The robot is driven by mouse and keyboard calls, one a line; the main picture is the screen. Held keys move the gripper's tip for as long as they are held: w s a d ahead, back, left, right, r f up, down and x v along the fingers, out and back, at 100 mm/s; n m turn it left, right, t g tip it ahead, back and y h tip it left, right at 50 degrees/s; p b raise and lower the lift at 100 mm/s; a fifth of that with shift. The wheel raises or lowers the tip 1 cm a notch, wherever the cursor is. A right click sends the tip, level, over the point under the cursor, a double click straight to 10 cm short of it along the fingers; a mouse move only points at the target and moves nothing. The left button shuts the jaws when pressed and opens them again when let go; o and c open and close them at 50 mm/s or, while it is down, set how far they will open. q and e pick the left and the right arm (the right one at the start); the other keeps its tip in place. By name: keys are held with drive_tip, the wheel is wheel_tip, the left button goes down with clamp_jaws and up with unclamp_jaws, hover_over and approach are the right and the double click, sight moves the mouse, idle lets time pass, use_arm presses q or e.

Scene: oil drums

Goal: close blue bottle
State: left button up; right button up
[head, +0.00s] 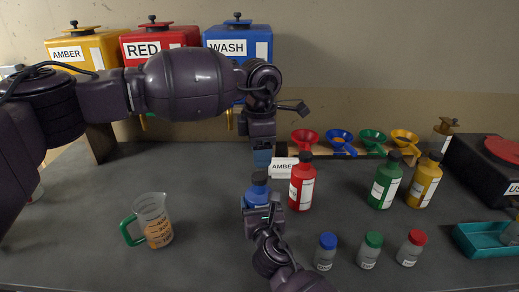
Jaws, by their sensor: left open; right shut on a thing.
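The blue bottle (256,194) stands upright in the middle of the bench with a dark cap (259,177) at its top; I cannot tell how tightly the cap sits. My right gripper (262,208) comes from below and is shut on the blue bottle, hiding its lower part. My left gripper (262,158) points down just above the cap, open and apart from it. A small blue patch shows at its fingertips; I cannot tell what it is.
A red bottle (301,187) stands close right of the blue one; green (385,185) and yellow (424,185) bottles stand farther right. Small capped jars (368,255) stand in front. A jug (154,222) is at left.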

sight(259, 175)
use_arm(q)
drive_tip(key=n, duration=1.6)
drive_tip(key=shift+f, duration=4)
